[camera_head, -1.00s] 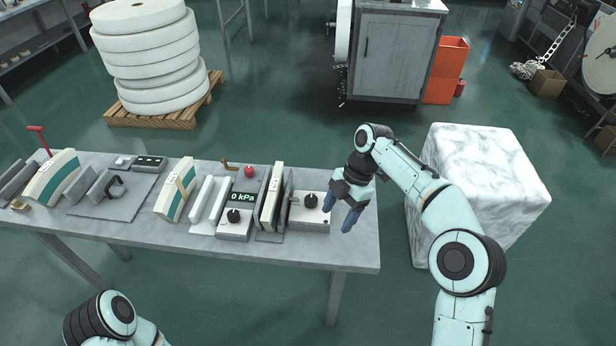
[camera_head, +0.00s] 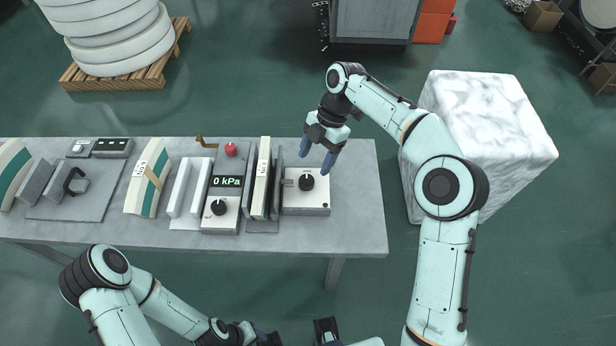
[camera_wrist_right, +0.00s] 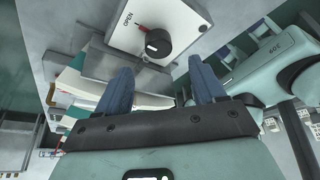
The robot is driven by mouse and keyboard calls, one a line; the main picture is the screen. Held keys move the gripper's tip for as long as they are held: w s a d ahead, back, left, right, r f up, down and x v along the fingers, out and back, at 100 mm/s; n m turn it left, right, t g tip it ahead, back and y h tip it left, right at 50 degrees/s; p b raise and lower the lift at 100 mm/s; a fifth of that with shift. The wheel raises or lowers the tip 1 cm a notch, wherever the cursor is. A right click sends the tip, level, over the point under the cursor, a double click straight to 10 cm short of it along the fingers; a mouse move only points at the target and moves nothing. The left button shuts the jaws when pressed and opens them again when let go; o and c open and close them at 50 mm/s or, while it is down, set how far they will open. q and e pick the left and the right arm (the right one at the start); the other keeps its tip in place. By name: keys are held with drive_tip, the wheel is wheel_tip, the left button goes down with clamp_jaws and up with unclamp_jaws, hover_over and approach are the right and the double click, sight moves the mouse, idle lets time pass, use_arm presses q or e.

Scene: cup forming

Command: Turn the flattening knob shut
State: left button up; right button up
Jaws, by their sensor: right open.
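The knob box (camera_head: 316,203) is a pale box at the right end of the grey table, with a black knob (camera_head: 306,182) on top. In the right wrist view the knob (camera_wrist_right: 158,43) has a red mark by it, and the word OPEN is printed on the box (camera_wrist_right: 185,15). My right gripper (camera_head: 316,154) is open and empty, its two blue fingers apart near the knob box and not touching the knob. In the wrist view the fingers (camera_wrist_right: 159,78) point toward the box, with the knob ahead between them. My left arm is low at the bottom edge; its fingers are not clear.
A second knob (camera_head: 219,207) sits below a display (camera_head: 227,182) reading 0 kPa. Upright plates (camera_head: 261,185) stand just left of the knob box. A marble block (camera_head: 485,140) is right of the table. The table's right end is bare.

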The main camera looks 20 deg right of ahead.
sight(307, 180)
drive_tip(key=b+x, duration=0.1)
drive_tip(key=x, duration=0.6)
drive_tip(key=shift+w, duration=0.1)
drive_tip(key=c, duration=1.1)
